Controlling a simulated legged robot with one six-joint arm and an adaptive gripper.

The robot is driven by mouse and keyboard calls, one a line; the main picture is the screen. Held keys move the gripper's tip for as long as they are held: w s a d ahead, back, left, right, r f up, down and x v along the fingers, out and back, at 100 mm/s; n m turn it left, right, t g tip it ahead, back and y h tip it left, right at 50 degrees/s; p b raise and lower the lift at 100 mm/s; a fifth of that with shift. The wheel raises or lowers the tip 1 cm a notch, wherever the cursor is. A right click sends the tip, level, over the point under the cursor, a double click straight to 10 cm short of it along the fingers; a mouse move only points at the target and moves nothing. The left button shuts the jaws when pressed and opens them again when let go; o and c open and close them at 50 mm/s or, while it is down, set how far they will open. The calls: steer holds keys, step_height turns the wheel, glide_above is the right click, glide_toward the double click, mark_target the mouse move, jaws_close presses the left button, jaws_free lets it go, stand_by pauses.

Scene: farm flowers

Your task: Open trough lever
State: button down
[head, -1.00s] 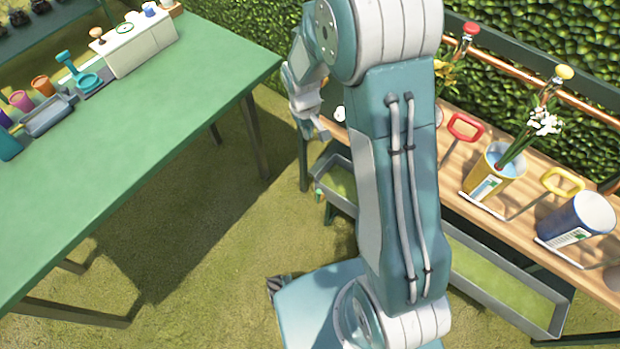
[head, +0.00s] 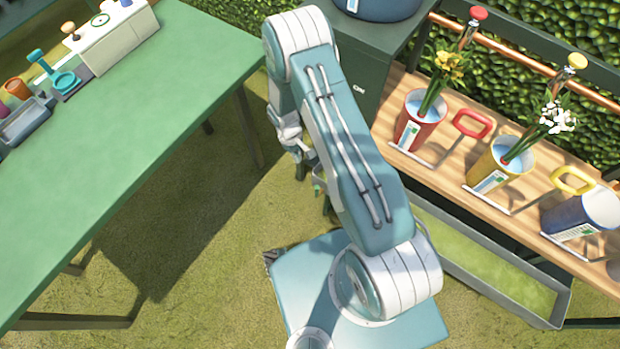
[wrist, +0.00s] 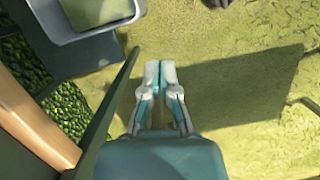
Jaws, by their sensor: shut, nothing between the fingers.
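The long grey trough (head: 540,318) lies on the ground under the wooden bench, with a green bottom inside. My arm hides its left end in the head view. A small green part (head: 318,184) shows beside my arm near that end; I cannot tell clearly whether it is the lever. The trough's end (wrist: 74,38) shows at the upper left of the wrist view. My gripper (wrist: 160,66) is shut and empty, pointing down over the grass, right of the trough's end in that view. In the head view my gripper (head: 300,155) hangs left of my arm.
A green table (head: 150,110) stands on the left with tools on it. The wooden bench (head: 460,165) on the right carries red, yellow and blue buckets, two with flowers. A dark cabinet (head: 365,75) stands at the bench's left end. Grass between table and bench is open.

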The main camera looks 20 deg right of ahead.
steer(key=s+d+f, duration=0.2)
steer(key=s+f, duration=0.4)
steer(key=f, duration=0.3)
steer(key=shift+d+f, duration=0.3)
steer(key=shift+d, duration=0.05)
stand_by(0.7)
